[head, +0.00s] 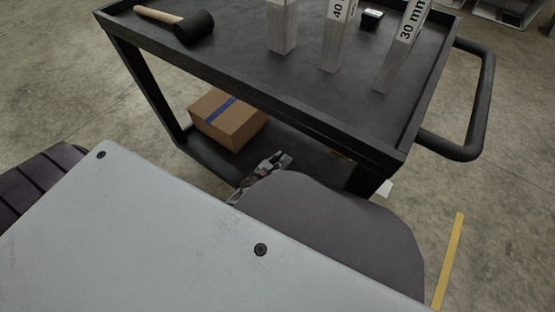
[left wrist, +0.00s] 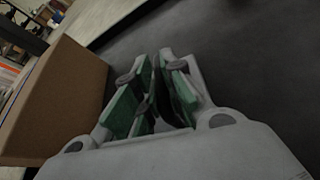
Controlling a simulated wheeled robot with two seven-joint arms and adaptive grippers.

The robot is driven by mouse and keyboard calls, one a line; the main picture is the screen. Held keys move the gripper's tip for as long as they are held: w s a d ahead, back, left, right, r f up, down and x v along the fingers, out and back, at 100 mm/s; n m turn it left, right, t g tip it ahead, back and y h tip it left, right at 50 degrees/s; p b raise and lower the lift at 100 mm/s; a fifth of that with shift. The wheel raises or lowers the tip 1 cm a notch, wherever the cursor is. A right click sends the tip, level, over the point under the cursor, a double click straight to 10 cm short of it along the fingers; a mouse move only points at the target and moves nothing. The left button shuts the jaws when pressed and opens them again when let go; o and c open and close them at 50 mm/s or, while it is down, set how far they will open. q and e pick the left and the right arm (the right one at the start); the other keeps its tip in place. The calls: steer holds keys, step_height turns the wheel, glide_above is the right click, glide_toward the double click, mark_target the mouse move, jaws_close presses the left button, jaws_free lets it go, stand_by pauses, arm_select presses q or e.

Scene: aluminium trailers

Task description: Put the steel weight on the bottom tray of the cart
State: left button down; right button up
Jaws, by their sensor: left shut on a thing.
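The cart (head: 290,105) is black, with a top tray and a bottom tray (head: 208,158). My left gripper (head: 282,160) is low, at the bottom tray, to the right of a cardboard box. In the left wrist view its fingers (left wrist: 160,75) with green pads are nearly together over the dark tray surface (left wrist: 250,60). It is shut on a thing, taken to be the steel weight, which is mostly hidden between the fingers. I cannot tell whether that thing touches the tray. My right gripper is not in view.
The cardboard box (head: 228,120) with blue tape is on the bottom tray; it is close left in the wrist view (left wrist: 60,100). A mallet (head: 190,25), several labelled posts and a small shiny item (head: 372,17) are on the top tray. The cart's handle (head: 485,100) sticks out right.

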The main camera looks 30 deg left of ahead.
arm_select(q)
steer(key=shift+w+r, duration=0.15)
steer(key=shift+w, duration=0.05)
steer(key=c, duration=1.9)
jaws_free()
steer(key=shift+s+f, duration=0.2)
steer(key=o, duration=0.4)
steer(key=p+v, duration=0.2)
steer(key=v, duration=1)
